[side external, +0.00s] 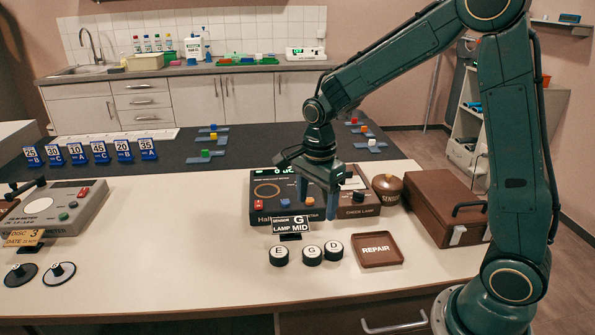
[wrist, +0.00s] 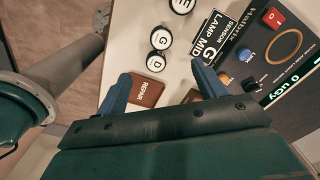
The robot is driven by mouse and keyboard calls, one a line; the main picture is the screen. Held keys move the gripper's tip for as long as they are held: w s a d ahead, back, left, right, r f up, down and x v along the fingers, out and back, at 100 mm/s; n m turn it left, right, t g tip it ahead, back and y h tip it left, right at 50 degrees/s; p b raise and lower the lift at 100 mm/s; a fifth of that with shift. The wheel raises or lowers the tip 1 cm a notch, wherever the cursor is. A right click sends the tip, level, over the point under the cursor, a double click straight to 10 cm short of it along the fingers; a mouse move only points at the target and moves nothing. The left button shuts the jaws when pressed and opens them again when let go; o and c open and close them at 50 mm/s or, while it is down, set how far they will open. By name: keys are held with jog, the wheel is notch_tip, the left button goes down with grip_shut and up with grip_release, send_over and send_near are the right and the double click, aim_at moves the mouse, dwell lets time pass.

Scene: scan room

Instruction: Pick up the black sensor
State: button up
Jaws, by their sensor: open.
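Three black round sensors with white lettered tops stand in a row on the pale table, marked E (side external: 278,256), G (side external: 312,255) and D (side external: 334,251). A small sign (side external: 290,226) behind them reads SENSOR G, LAMP MID. My gripper (side external: 319,203) is open and empty, pointing down in front of the black console, above and behind the sensors. In the wrist view, the E (wrist: 181,5), G (wrist: 160,39) and D (wrist: 156,62) sensors show beyond my open fingers (wrist: 161,76); D is closest to the gap between them.
A brown REPAIR tray (side external: 360,264) lies right of the sensors. The black console (side external: 262,212) stands behind, with a brown round SENSOR pot (side external: 387,190) and brown case (side external: 445,208) to its right. A grey instrument (side external: 60,215) stands left. The table between is clear.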

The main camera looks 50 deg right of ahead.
send_over(313, 251)
jog(key=shift+m, duration=0.4)
jog(key=shift+f, duration=4.75)
jog(key=shift+f, duration=2.6)
jog(key=c, duration=1.1)
jog(key=shift+r, duration=0.1)
notch_tip(313, 251, up, 20)
jog(key=shift+f, duration=0.1)
